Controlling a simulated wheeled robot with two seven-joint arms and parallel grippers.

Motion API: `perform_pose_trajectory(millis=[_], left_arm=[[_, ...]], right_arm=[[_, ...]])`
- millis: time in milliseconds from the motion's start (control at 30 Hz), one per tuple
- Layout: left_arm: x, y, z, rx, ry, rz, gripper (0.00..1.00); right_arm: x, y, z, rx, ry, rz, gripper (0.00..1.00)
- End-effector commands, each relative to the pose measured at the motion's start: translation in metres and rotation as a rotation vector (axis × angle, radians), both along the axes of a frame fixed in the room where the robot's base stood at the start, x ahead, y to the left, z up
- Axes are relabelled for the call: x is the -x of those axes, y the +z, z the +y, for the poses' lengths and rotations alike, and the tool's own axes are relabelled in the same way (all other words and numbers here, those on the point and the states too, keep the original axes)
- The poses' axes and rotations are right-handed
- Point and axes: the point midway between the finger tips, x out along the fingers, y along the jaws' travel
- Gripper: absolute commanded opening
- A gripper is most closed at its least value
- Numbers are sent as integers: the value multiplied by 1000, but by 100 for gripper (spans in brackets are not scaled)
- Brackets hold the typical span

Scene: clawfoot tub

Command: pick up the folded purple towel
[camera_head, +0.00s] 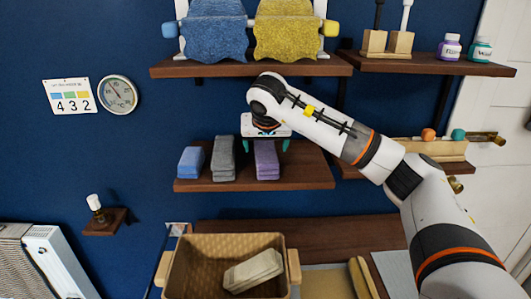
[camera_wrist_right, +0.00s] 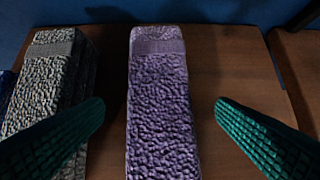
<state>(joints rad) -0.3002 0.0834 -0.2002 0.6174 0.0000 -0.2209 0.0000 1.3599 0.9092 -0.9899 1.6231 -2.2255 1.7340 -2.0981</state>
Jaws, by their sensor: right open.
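The folded purple towel (camera_head: 266,161) lies on the middle wooden shelf, at the right of a row of folded towels. In the right wrist view the purple towel (camera_wrist_right: 160,105) runs lengthwise through the middle of the picture. My right gripper (camera_head: 267,143) is above the purple towel in the head view. Its green fingers (camera_wrist_right: 165,120) are apart, one on each side of the towel, with nothing between them gripped. The left finger is over the gap and the edge of the grey towel (camera_wrist_right: 42,85). My left gripper is not in view.
The grey folded towels (camera_head: 223,160) stand close at the left of the purple one, with a blue towel (camera_head: 191,161) beyond. The shelf (camera_head: 315,172) is bare to the right. An upper shelf (camera_head: 230,68) with draped towels overhangs. A wicker basket (camera_head: 190,270) is below.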

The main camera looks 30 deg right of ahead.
Motion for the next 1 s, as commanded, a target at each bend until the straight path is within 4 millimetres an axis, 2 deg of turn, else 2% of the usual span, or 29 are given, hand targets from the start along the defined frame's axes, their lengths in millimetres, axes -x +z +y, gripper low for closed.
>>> perform_pose_trajectory(millis=[133,300,567,867,1000], left_arm=[[-10,18,-5,7,2,-18,36],[-9,21,-6,8,3,-16,36],[-3,19,-5,7,3,-7,36],[0,19,-5,6,3,-2,36],[0,19,-4,6,3,-2,36]], right_arm=[[-11,-17,-7,0,-1,6,80],[-20,-33,-12,-1,1,2,80],[-21,-36,-13,0,1,0,78],[-21,-36,-13,0,1,0,29],[-21,-35,-13,-1,1,0,28]])
